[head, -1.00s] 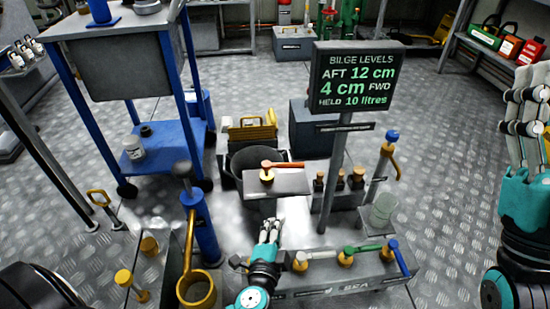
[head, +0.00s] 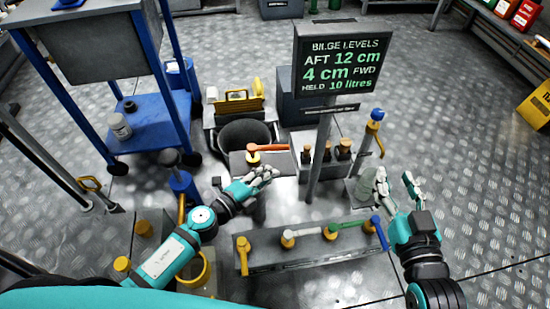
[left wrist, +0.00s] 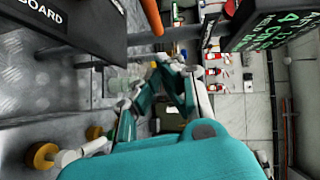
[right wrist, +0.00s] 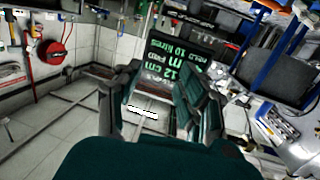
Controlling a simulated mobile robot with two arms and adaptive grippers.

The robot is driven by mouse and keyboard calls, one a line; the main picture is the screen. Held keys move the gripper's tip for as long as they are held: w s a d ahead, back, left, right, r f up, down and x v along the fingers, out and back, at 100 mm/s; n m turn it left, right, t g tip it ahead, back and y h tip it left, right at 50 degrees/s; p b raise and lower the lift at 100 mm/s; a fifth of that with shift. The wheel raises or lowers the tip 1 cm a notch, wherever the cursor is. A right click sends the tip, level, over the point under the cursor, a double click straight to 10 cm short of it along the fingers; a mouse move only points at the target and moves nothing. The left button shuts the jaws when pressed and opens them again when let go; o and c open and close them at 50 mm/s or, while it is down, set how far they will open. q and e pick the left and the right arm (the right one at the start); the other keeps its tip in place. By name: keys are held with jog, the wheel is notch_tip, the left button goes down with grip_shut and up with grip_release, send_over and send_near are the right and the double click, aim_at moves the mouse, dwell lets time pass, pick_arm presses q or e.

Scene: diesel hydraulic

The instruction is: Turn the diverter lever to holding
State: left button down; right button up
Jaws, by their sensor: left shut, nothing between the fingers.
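The diverter lever (head: 270,148) is an orange-red handle on a brass hub, on top of a grey pedestal (head: 237,163). Its handle points right in the head view. An orange rod, likely this handle, shows at the top of the left wrist view (left wrist: 153,16), near a dark plate reading "BOARD" (left wrist: 45,10). My left gripper (head: 262,178) is shut and empty, just in front of the pedestal top and below the lever in the picture. I see no clear contact with the lever. My right gripper (head: 397,187) is open and empty, raised at the right.
The bilge level display (head: 342,62) stands on a post right of the lever. A row of coloured valve levers on a grey manifold (head: 310,252) lies in front. A black bucket (head: 243,137) stands behind the pedestal, and a blue trolley (head: 150,125) at the left.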

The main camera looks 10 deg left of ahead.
pick_arm(q)
jog(key=shift+w+d+f+b, duration=0.1)
jog(key=shift+w+f+b, duration=0.15)
jog(key=shift+w, duration=0.85)
jog(key=shift+w+d+f+b, duration=0.15)
jog(key=shift+w+b, duration=0.15)
jog(key=shift+w, duration=0.8)
jog(key=shift+w+f+b, duration=0.2)
jog(key=shift+w+b, duration=0.05)
jog(key=shift+w, duration=0.85)
pick_arm(e)
notch_tip(320, 180, up, 7)
jog(key=a+t+y, duration=0.1)
jog(key=t, duration=0.3)
jog(key=shift+s, duration=0.1)
pick_arm(q)
jog(key=shift+w, duration=0.8)
jog(key=shift+w+a+p, duration=0.1)
jog(key=shift+w+p, duration=0.05)
jog(key=shift+p, duration=0.15)
pick_arm(e)
jog(key=shift+d+f+g, duration=0.15)
jog(key=shift+f+g, duration=0.45)
jog(key=shift+f, duration=0.65)
